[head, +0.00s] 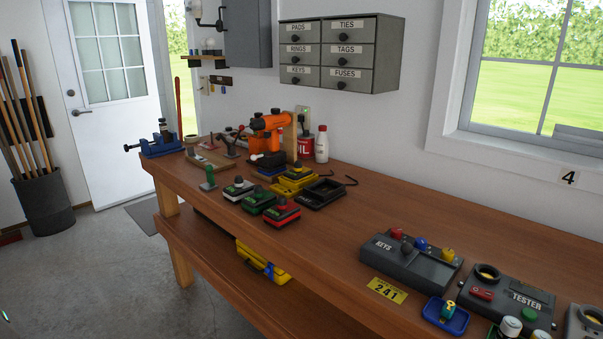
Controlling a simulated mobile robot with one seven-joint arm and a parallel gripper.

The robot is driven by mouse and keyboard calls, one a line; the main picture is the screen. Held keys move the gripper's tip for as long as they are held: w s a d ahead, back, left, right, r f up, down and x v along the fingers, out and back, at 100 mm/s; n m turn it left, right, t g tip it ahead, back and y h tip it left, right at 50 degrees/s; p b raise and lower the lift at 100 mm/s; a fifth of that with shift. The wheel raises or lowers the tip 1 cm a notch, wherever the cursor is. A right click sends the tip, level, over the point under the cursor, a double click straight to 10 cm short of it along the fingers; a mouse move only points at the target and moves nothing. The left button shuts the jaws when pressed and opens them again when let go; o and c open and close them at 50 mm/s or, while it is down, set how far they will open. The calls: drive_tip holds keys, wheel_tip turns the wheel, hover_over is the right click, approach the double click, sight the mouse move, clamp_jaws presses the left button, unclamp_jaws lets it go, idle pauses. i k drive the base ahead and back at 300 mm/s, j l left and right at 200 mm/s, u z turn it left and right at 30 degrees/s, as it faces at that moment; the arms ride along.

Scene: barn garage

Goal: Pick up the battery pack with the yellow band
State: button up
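Several dark battery packs stand in a group on the wooden bench in the head view. One has a white band (239,188), one a green band (258,203) and one a red band (282,213). Just behind them is a yellow and black item (293,181) with a dark knob on top. It may be the battery pack with the yellow band or a pack sitting in a yellow holder; I cannot tell which. My gripper is not in view.
A black open tray (325,193) lies right of the packs. An orange drill (270,125) stands behind them, with a white bottle (322,144) nearby. A grey KEYS box (410,262) and a TESTER box (507,300) sit nearer. Bench between is clear.

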sight(300, 173)
drive_tip(key=i+j+z, duration=0.1)
drive_tip(key=j, duration=0.25)
drive_tip(key=i+j+z, duration=0.15)
drive_tip(key=i+j, duration=0.15)
drive_tip(key=i+j+z, duration=0.1)
drive_tip(key=j, duration=0.35)
drive_tip(key=i+j+z, duration=0.15)
drive_tip(key=j, duration=0.25)
drive_tip(key=i+j+z, duration=0.1)
drive_tip(key=j, duration=0.3)
drive_tip(key=i+j, duration=0.15)
drive_tip(key=i, duration=0.45)
drive_tip(key=i+j+z, duration=0.1)
drive_tip(key=i, duration=0.45)
